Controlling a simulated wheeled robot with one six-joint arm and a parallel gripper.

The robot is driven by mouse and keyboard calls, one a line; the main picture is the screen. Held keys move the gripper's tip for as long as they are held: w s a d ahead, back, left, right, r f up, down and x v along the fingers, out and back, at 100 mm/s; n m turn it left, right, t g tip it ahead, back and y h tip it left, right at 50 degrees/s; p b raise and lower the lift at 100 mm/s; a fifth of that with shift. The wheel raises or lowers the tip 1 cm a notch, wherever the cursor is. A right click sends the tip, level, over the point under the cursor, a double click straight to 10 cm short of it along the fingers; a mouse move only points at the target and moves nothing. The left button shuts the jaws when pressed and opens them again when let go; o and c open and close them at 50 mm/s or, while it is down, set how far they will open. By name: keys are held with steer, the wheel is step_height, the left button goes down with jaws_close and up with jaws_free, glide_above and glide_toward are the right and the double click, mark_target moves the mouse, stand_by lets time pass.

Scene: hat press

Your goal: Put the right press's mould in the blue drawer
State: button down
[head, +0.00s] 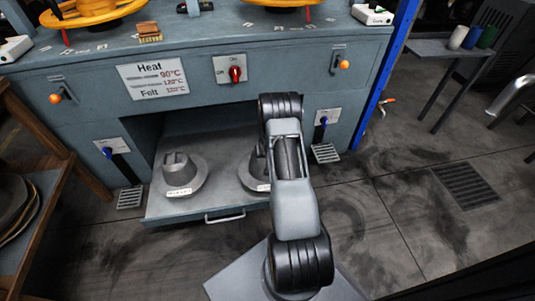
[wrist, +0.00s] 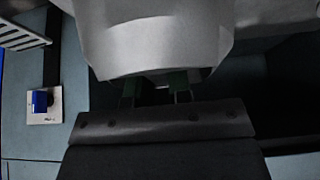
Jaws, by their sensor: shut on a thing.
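A grey, hat-shaped mould (head: 254,172) with a white label on its brim is at the right side of the pulled-out blue-grey drawer (head: 205,208). My arm hides much of it in the head view. In the wrist view a large pale grey body (wrist: 155,40), which appears to be this mould, fills the top middle. My gripper (wrist: 160,88) is shut on its narrow grip part; the fingers are dark and partly hidden. In the head view the gripper is hidden behind my arm. Whether the mould touches the drawer floor is hard to tell.
A second grey mould (head: 181,177) with a label stands at the drawer's left. The press cabinet (head: 210,95) has a red knob (head: 235,74) above. A blue lever (head: 324,121) is right of my arm; it also shows in the wrist view (wrist: 41,101).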

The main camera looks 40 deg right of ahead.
steer(key=shift+f+b, duration=0.45)
steer(key=shift+f, duration=0.9)
steer(key=c, duration=1.5)
jaws_free()
steer(key=shift+s+f, duration=0.15)
steer(key=shift+f, duration=0.05)
steer(key=o, duration=0.4)
steer(key=shift+o, duration=0.2)
steer(key=shift+r, duration=0.15)
